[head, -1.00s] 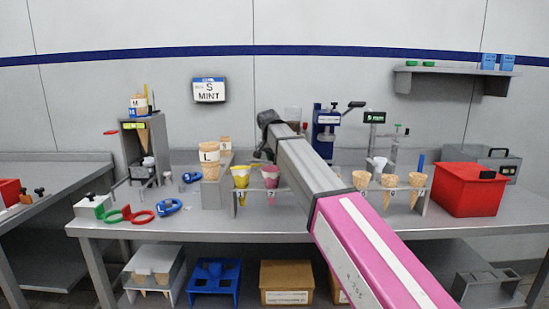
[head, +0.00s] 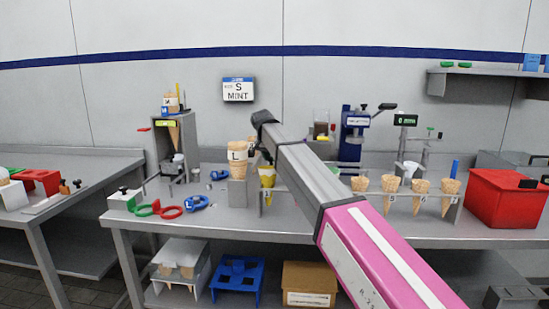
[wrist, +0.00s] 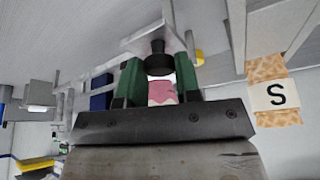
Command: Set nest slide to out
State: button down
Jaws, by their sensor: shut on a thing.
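My gripper (wrist: 159,77) shows in the wrist view as two dark green fingers closed on a black round knob (wrist: 157,62). The knob sits at the fingertips, on a pale grey plate (wrist: 160,38). This looks like the nest slide, but its position along its travel cannot be read. A pink and white piece (wrist: 162,92) shows in the gap between the fingers, behind the knob.
On the bench (head: 240,222) stand a cone stack marked L (head: 238,160), a yellow cone (head: 267,177), several waffle cones (head: 420,187) in a rack and a red bin (head: 507,197).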

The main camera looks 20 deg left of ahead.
jog(key=shift+a, duration=0.25)
jog(key=c, duration=0.8)
grip_release()
jog(key=shift+s, duration=0.1)
jog(key=shift+d, duration=0.1)
